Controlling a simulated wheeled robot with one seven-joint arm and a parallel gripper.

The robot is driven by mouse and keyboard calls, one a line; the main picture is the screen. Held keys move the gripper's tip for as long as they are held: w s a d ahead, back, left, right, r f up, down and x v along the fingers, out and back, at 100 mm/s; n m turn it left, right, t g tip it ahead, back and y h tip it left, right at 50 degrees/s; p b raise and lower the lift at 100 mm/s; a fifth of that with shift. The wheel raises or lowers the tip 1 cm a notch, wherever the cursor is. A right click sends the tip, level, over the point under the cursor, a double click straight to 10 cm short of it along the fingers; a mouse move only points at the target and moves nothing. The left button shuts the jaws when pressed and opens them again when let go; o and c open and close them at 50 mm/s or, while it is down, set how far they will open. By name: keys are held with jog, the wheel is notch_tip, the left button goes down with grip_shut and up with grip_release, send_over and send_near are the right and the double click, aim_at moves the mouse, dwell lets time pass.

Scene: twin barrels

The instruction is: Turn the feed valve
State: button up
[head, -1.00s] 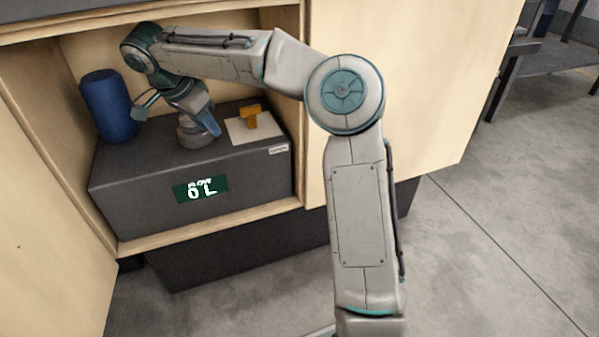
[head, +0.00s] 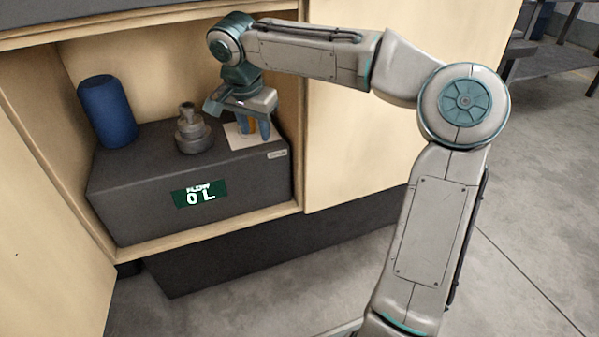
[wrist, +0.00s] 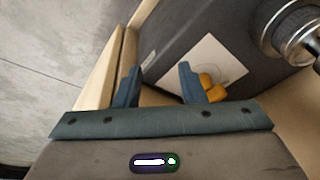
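The feed valve, a yellow handle (head: 252,127) on a white plate (head: 234,138), is on top of the dark grey box. My gripper (head: 252,126) is over it, pointing down, and its fingers partly hide it in the head view. In the wrist view my gripper (wrist: 158,82) is open, with nothing seen between its fingers. There the yellow handle (wrist: 212,90) shows just right of the right finger, partly covered by it. I cannot tell whether they touch.
The grey box (head: 130,200) has a green display (head: 200,194) reading 0 L. A grey stepped fitting (head: 193,132) stands left of my gripper, and a blue cylinder (head: 108,112) farther left. The wooden cabinet (head: 350,150) encloses the box closely.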

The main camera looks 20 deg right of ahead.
jog(key=shift+s+d+r+n+t+y, duration=0.5)
jog(key=shift+s+d+r, duration=0.7)
jog(key=shift+s, duration=1.4)
jog(key=shift+s+d+r+n+t+y, duration=0.1)
jog(key=shift+s+d+r+n+y, duration=0.2)
jog(key=shift+s+d+r+n, duration=1.5)
jog(key=s+a+f+p, duration=0.2)
jog(key=s+f, duration=0.4)
jog(key=s, duration=0.2)
jog(key=shift+s+a+f, duration=0.15)
jog(key=shift+s, duration=0.15)
